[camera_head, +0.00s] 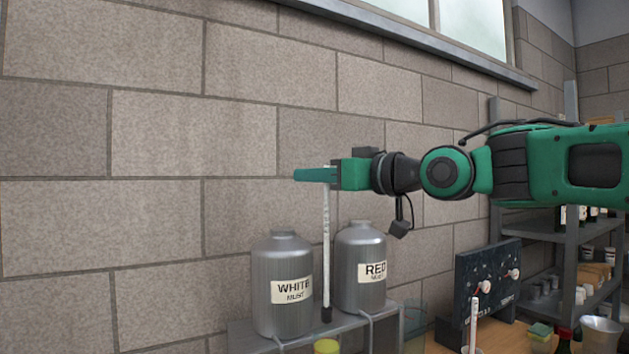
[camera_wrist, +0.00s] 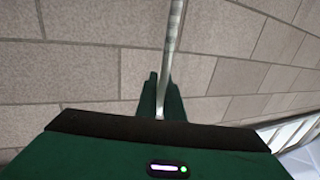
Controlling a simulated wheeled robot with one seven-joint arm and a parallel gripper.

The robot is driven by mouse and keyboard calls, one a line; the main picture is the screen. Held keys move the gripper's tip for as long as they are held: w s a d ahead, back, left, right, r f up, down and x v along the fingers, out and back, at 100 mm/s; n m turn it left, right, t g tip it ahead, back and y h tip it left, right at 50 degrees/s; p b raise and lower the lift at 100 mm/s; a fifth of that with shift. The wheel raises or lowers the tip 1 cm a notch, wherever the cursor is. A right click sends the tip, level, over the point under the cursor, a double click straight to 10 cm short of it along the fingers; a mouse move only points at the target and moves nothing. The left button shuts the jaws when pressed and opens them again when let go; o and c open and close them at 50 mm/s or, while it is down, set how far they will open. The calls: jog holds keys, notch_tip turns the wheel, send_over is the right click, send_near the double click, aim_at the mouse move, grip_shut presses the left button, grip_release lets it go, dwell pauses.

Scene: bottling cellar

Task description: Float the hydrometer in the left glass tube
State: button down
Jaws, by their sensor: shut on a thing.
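The hydrometer (camera_head: 326,240) hangs upright from my gripper (camera_head: 315,174), a long pale stem with a dark weighted bottom end. My gripper is shut on its upper stem. In the wrist view the pale stem (camera_wrist: 172,45) runs between my green fingers (camera_wrist: 160,98). The dark bottom end hangs in front of the gap between two grey cans. Below it, at the bottom edge of the head view, is a round yellow top (camera_head: 326,346), perhaps liquid in a glass tube; its lower part is cut off. I cannot tell for sure which tube this is.
The cans labelled WHITE MUST (camera_head: 283,265) and RED MUST (camera_head: 362,265) stand on a grey shelf (camera_head: 245,335) against the block wall. Racks stand behind.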

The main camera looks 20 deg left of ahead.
jog(key=shift+f, duration=0.2)
dwell(0.5)
jog(key=shift+f, duration=1.15)
dwell(0.4)
jog(key=shift+f, duration=1.3)
dwell(0.4)
notch_tip(320, 180, down, 13)
dwell(3.2)
